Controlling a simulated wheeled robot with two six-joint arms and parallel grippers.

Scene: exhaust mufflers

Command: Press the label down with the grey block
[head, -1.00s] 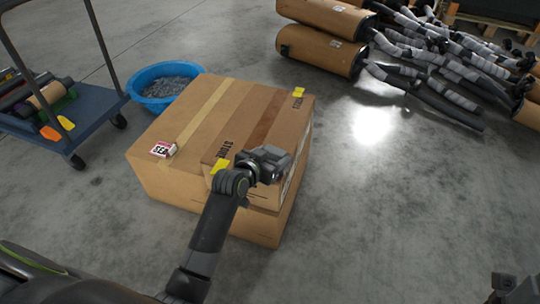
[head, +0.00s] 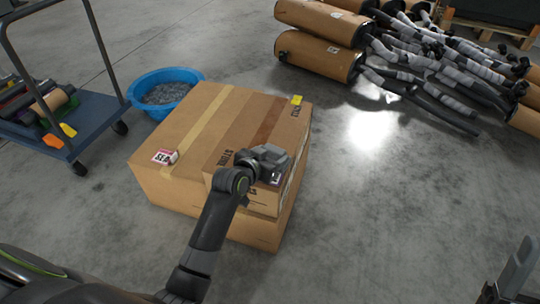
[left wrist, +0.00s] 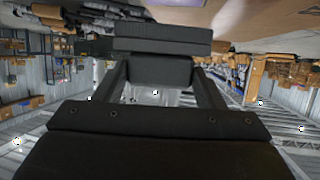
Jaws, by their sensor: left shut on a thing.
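My left gripper (head: 268,163) is over the near right part of the large cardboard box (head: 190,125). It is shut on a dark grey block (left wrist: 162,40), which shows between and beyond the fingers in the left wrist view. Part of my right gripper (head: 515,273) shows at the lower right, apart from the box.
A small red and white printed item (head: 165,156) lies on the box's left side. A yellow tab (head: 297,100) is at its far right corner. A blue tub (head: 164,92) and a blue cart (head: 75,120) stand left. Mufflers (head: 320,55) lie behind. Floor right is clear.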

